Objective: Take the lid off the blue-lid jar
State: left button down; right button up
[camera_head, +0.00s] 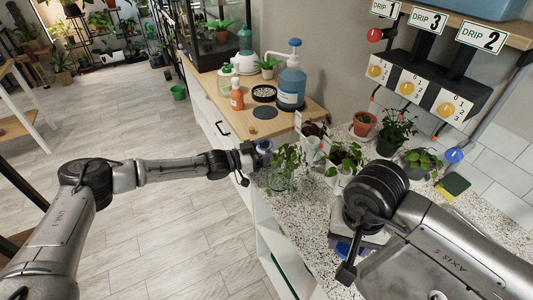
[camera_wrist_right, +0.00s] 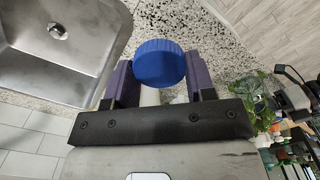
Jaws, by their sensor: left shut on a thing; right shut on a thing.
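The round blue lid (camera_wrist_right: 160,63) shows in the right wrist view between the purple finger pads of my right gripper (camera_wrist_right: 160,80), which is shut on it. A pale shape is partly visible below the lid; I cannot tell what it is.
Potted plants (camera_head: 345,160) and a terracotta pot (camera_head: 364,123) stand between and behind my grippers on the speckled counter (camera_head: 312,235). A yellow-green sponge (camera_head: 453,185) lies at the right. A metal sink (camera_wrist_right: 60,45) lies left of the lid in the wrist view.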

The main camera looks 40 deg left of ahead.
pick_arm(q)
jog(key=shift+a+f, duration=0.1)
jog(key=shift+f, duration=0.2)
jog(key=shift+f, duration=0.15)
jog(key=shift+c, duration=1.4)
grip_release()
